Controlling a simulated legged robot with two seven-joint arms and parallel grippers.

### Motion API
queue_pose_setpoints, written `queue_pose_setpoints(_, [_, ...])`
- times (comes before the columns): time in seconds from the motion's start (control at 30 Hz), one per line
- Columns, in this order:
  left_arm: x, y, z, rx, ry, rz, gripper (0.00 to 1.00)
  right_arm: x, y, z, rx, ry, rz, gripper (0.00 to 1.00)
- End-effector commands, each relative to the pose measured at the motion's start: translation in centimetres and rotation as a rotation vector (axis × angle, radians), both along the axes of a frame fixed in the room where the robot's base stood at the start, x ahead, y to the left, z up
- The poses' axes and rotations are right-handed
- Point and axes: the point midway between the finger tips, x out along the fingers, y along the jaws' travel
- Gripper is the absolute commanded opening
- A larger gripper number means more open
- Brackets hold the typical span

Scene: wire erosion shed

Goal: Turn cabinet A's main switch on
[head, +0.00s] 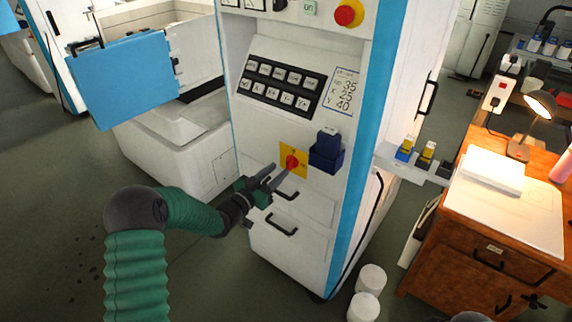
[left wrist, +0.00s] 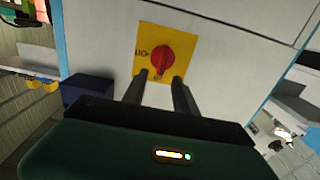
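The main switch is a red rotary knob (head: 292,162) on a yellow square plate (head: 301,151), set in the front of the white cabinet (head: 250,131) with blue edge strips. In the left wrist view the red knob (left wrist: 161,60) sits on its yellow plate (left wrist: 181,42), just ahead of my fingers. My left gripper (head: 276,178) is at the plate's lower left in the head view. Its two fingers are apart in the left wrist view (left wrist: 160,84), with the knob beyond the gap between the tips. Contact with the knob cannot be told. My right gripper is not clearly seen.
A dark blue holder (head: 326,154) sits on the panel right of the switch. Drawer handles (head: 282,230) stick out below. A red mushroom button (head: 348,13) is higher up. A wooden desk (head: 478,232) with a lit lamp stands right; white tubs (head: 366,290) stand on the floor.

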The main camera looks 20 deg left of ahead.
Motion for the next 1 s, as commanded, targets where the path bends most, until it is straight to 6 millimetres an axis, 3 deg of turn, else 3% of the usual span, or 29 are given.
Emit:
queue_pose_setpoints(0.1, [2.5, -1.0, 0.0, -0.001, -0.002, -0.001, 0.34, 0.0, 0.0, -0.1, 0.0, 0.0, 0.001, 0.36])
queue_pose_setpoints(0.23, [4.2, -1.6, 0.0, -0.001, -0.002, 0.0, 0.34, 0.0, 0.0, -0.2, 0.0, 0.0, 0.001, 0.36])
queue_pose_setpoints(0.57, [4.8, -1.8, 0.0, 0.0, 0.0, 0.0, 0.34, 0.0, 0.0, -0.2, 0.0, 0.0, 0.0, 0.36])
queue_pose_setpoints(0.83, [4.8, -1.8, 0.0, 0.0, 0.0, 0.0, 0.0, 0.0, 0.0, -0.2, 0.0, 0.0, 0.001, 0.36])
queue_pose_setpoints(1.0, [4.8, -1.7, 0.0, 0.0, 0.001, 0.001, 0.0, 0.0, 0.0, -0.2, 0.0, 0.0, 0.001, 0.36])
